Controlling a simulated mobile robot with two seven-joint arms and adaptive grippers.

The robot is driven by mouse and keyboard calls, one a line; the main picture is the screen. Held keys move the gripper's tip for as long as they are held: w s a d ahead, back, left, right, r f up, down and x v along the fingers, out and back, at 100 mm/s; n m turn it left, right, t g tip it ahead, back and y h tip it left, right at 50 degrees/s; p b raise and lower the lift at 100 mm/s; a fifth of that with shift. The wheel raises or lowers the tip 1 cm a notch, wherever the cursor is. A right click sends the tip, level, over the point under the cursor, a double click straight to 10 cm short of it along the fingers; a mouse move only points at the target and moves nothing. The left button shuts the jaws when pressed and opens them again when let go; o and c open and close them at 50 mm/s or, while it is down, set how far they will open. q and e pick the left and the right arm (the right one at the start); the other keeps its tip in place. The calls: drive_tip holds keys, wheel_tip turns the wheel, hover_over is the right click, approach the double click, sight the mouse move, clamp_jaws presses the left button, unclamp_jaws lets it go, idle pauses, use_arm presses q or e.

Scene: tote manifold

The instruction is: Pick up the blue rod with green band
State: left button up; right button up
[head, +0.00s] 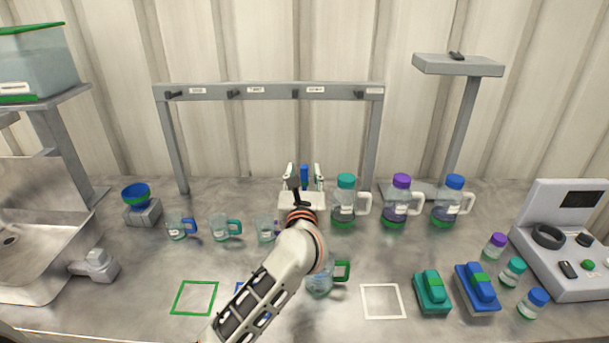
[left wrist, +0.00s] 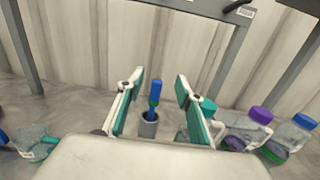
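The blue rod with a green band (left wrist: 155,95) stands nearly upright in a small grey cup (left wrist: 148,126) in the left wrist view. Its blue top (head: 304,173) also shows in the head view, between the fingers. My left gripper (left wrist: 160,84) is open, with one finger on each side of the rod in the picture and a gap on both sides. It reaches toward the back of the bench in the head view (head: 304,170). How far the fingertips are from the rod in depth is hard to tell. My right gripper is not in view.
A jug with a teal lid (head: 345,205) stands close to the right of the left gripper, with purple-lidded (head: 400,203) and blue-lidded (head: 450,203) jugs beyond. A grey peg rack (head: 270,91) spans above and behind. Small mugs (head: 222,229) stand to the left.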

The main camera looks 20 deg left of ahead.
use_arm(q)
drive_tip(key=b, duration=0.6)
approach(304, 181)
drive_tip(key=w, duration=0.2)
drive_tip(key=b+x, duration=0.1)
drive_tip(key=x, duration=0.2)
drive_tip(key=b+x, duration=0.1)
drive_tip(key=x, duration=0.3)
drive_tip(key=shift+w+a+f+b, duration=0.2)
drive_tip(key=shift+a+b, duration=0.1)
drive_tip(key=shift+b, duration=0.05)
drive_tip(key=shift+r, duration=0.15)
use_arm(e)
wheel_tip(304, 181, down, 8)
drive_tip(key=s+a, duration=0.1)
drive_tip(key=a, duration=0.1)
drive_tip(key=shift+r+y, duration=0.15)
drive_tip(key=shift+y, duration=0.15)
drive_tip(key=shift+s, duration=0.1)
use_arm(q)
drive_tip(key=c, duration=1)
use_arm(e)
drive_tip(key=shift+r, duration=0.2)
